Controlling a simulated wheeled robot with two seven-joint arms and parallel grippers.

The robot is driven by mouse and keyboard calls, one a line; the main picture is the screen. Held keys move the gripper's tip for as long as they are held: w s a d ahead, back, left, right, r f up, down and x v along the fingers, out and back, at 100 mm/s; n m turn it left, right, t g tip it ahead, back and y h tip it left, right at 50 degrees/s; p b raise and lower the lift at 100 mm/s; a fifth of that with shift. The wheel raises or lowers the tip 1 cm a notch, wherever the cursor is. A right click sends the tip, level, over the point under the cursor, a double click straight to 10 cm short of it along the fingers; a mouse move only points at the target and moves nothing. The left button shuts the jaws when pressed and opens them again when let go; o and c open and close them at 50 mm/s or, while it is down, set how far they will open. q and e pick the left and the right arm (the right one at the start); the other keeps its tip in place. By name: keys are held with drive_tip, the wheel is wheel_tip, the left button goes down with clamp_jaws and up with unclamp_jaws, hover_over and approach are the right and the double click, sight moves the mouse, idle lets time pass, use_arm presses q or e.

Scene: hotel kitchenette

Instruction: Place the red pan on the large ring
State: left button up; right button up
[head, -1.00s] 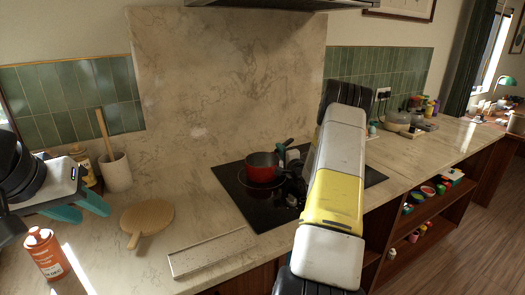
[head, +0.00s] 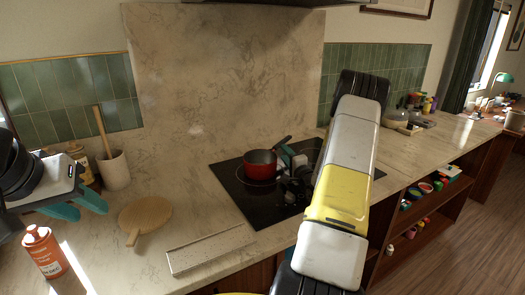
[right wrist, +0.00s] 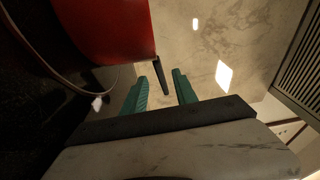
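The red pan (head: 259,165) sits upright on the black hob (head: 245,205), towards its back left, its dark handle pointing back right. A thin ring line shows around part of its base; I cannot tell how well it is centred. My right gripper (head: 285,156) is beside the handle. In the right wrist view, its teal fingers (right wrist: 160,88) are apart, with the tip of the handle (right wrist: 160,74) showing between or just beyond them and the red pan wall (right wrist: 105,30) at upper left. My left gripper (head: 80,207) is open and empty over the left counter.
A round wooden board (head: 146,214), an orange-red bottle (head: 43,253) and a utensil crock (head: 114,170) stand left of the hob. A flat metal strip (head: 215,248) lies in front of it. My right arm hides the hob's right part. An open shelf (head: 425,215) lies right.

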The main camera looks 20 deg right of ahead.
drive_tip(key=shift+s+a+r, duration=0.15)
drive_tip(key=shift+s, duration=0.05)
drive_tip(key=s+a+r+n+g, duration=0.2)
drive_tip(key=a+r+n+g, duration=0.15)
drive_tip(key=a+r, duration=0.3)
drive_tip(key=s+a+r+n+g, duration=0.25)
drive_tip(key=a+r+n, duration=0.25)
drive_tip(key=r, duration=0.3)
drive_tip(key=s+a+r+n+g+y, duration=0.1)
drive_tip(key=s+a, duration=0.4)
drive_tip(key=s, duration=0.5)
drive_tip(key=s+a+r+n+g, duration=0.1)
drive_tip(key=s+a+n+g, duration=0.2)
drive_tip(key=s, duration=0.7)
drive_tip(key=s+a+r+n+g+y, duration=0.1)
drive_tip(key=s+a+n, duration=0.4)
drive_tip(key=s, duration=0.5)
drive_tip(key=a+g, duration=0.1)
drive_tip(key=a, duration=0.1)
drive_tip(key=shift+a+y, duration=0.3)
drive_tip(key=shift+a, duration=0.1)
drive_tip(key=shift+w+a+r+n, duration=0.1)
drive_tip(key=shift+n, duration=0.15)
